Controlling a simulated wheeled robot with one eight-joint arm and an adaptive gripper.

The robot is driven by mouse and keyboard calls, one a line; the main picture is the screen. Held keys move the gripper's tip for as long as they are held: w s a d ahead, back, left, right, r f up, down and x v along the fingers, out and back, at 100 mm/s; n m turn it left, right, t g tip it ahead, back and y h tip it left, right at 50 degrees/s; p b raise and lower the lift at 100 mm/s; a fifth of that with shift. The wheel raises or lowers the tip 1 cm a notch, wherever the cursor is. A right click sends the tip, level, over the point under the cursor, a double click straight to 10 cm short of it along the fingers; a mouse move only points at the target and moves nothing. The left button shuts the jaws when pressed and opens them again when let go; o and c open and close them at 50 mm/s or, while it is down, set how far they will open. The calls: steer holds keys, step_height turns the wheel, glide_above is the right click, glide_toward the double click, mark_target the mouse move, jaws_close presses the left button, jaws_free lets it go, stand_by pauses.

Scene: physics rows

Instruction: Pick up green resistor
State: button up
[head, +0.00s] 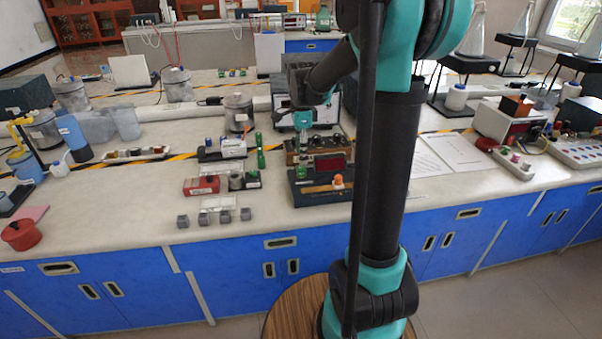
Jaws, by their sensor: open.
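A small green upright piece (260,151), which looks like the green resistor, stands on the bench among the small electrical parts left of the instrument boxes. Another dark green part (253,179) sits just in front of it, so I cannot be sure which is the resistor. My gripper (303,136) points down over the boxes, to the right of the green piece and apart from it. It is open, and I see nothing held in it. Its fingertips are small and hard to make out against the box behind.
A box with a red display (323,167) and a dark box with an orange knob (318,190) stand below my gripper. A red-ended part (201,185) and several grey cubes (226,216) lie to the left.

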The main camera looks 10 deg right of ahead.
mark_target(301, 167)
steer(key=shift+s+f, duration=0.1)
steer(key=shift+f, duration=2.95)
jaws_close()
